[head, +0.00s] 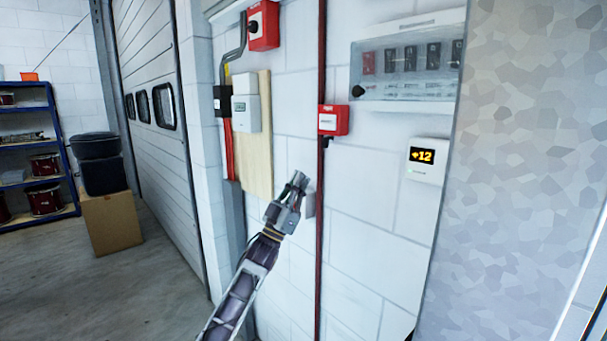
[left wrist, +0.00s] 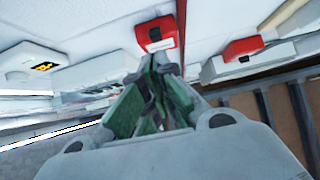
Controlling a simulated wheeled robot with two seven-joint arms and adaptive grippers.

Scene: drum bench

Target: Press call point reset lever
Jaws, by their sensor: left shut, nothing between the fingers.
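The call point is a red wall box with a white label (head: 333,120), mounted on a dark red pipe on the white block wall. A small dark lever (head: 327,142) sticks out under its lower edge. My left gripper (head: 300,180) is shut and empty, below and a little left of the call point, pointing up towards the wall. In the left wrist view the call point (left wrist: 157,34) lies just beyond the fingertips (left wrist: 162,62), which hide the lever there. I cannot tell any contact; in the head view a gap shows. My right gripper is not in view.
Another red box with a black knob (head: 263,25) is higher left. A grey-white box (head: 246,112) sits on a wooden board (head: 258,160). Wall below the call point is mostly bare.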

